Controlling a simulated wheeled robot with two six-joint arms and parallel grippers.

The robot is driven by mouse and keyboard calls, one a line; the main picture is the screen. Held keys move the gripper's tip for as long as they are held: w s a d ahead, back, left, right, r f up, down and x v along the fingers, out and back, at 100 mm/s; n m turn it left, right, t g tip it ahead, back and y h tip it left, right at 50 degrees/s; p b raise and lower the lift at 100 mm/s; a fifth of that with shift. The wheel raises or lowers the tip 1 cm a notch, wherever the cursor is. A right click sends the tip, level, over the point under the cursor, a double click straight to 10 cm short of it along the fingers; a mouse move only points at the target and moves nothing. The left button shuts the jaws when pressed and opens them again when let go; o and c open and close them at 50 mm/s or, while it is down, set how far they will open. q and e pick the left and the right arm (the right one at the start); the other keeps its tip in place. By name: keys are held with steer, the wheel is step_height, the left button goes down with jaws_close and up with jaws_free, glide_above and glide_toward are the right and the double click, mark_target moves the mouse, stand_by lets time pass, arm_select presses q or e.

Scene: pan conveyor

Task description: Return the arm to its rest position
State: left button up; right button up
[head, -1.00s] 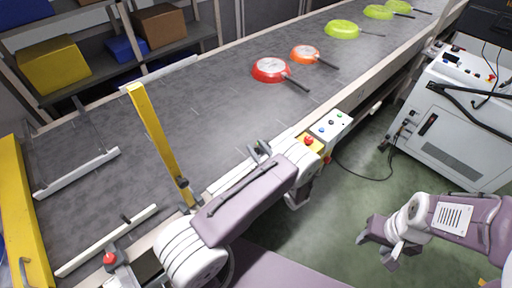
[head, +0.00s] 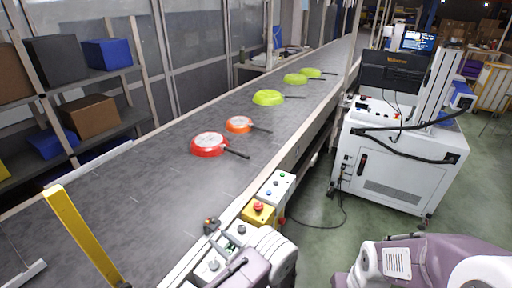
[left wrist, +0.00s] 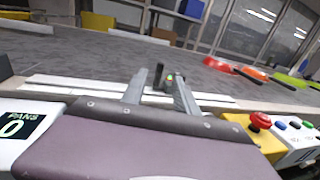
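My left arm rises from the bottom of the head view, and its gripper (head: 222,243) is over the near edge of the conveyor (head: 150,205). In the left wrist view its two grey fingers (left wrist: 160,92) are spread apart with nothing gripped. A small dark post with a green light (left wrist: 168,80) shows between them; I cannot tell how far beyond them it stands. My right arm is at the lower right of the head view. Its gripper (head: 342,281) is mostly cut off by the bottom edge, so its opening is hidden.
A red pan (head: 208,145), an orange pan (head: 239,125) and several green pans (head: 268,98) lie on the belt. A yellow button box (head: 258,212) is close to my left gripper. A yellow post (head: 82,236) stands at left. A white machine cabinet (head: 395,165) stands right, with green floor between.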

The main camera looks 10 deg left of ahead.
arm_select(q)
steer(key=a+r+n+g+y, duration=0.2)
steer(key=a+r+n+g, duration=0.3)
steer(key=a+r+n, duration=0.45)
steer(key=s+a+r+n+g+h, duration=0.35)
steer(key=s+a+g, duration=0.2)
steer(key=s, duration=0.35)
steer(key=s+d+f+n+g+h, duration=0.2)
steer(key=s+d+n+h, duration=0.25)
steer(key=s+h, duration=0.4)
steer(key=d+f+n+t+h, duration=0.3)
steer(key=d+n, duration=0.4)
steer(key=d, duration=0.4)
steer(key=shift+s+d+f+n+t+h, duration=0.2)
steer(key=shift+f+n+t+h, duration=0.15)
steer(key=shift+f+h, duration=0.6)
steer(key=shift+r, duration=0.15)
